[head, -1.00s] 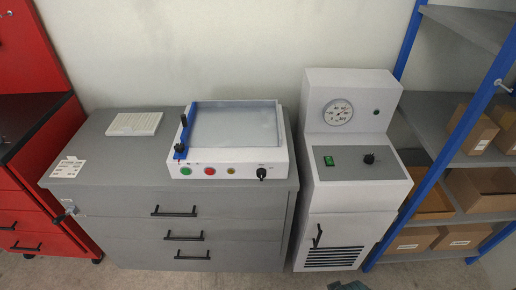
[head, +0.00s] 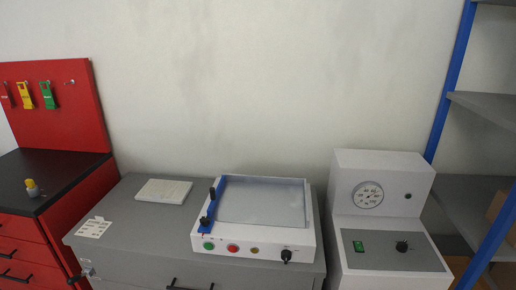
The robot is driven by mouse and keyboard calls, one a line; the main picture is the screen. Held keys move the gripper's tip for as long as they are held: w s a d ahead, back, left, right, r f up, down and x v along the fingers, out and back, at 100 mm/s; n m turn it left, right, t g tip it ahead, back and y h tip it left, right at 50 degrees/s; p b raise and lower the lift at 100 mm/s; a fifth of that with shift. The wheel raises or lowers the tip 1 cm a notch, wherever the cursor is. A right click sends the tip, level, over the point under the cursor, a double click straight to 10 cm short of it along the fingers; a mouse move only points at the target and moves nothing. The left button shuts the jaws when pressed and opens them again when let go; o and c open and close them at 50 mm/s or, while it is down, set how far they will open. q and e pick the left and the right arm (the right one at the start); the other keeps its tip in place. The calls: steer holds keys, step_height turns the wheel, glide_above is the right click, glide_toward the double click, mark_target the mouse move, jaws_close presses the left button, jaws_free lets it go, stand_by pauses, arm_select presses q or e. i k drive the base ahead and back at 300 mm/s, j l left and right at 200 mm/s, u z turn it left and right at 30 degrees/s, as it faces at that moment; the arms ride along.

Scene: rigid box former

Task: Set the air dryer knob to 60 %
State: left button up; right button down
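The air dryer (head: 346,175) is a light grey cabinet at the right in the head view. A round white gauge (head: 368,194) is on its upright front. Its sloping dark panel (head: 380,250) carries a green switch (head: 359,247) at the left and a black knob (head: 402,246) at the right. The knob's setting and scale are too small to read. Neither of my grippers shows in the head view.
A box former (head: 262,200) with a blue bar, buttons and its own black knob (head: 287,256) sits on a grey drawer cabinet (head: 130,215) left of the dryer. A blue-framed shelf (head: 450,90) stands at the right. A red workbench (head: 85,190) stands at the left.

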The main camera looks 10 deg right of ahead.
mark_target(402, 247)
steer(key=z, duration=1.3)
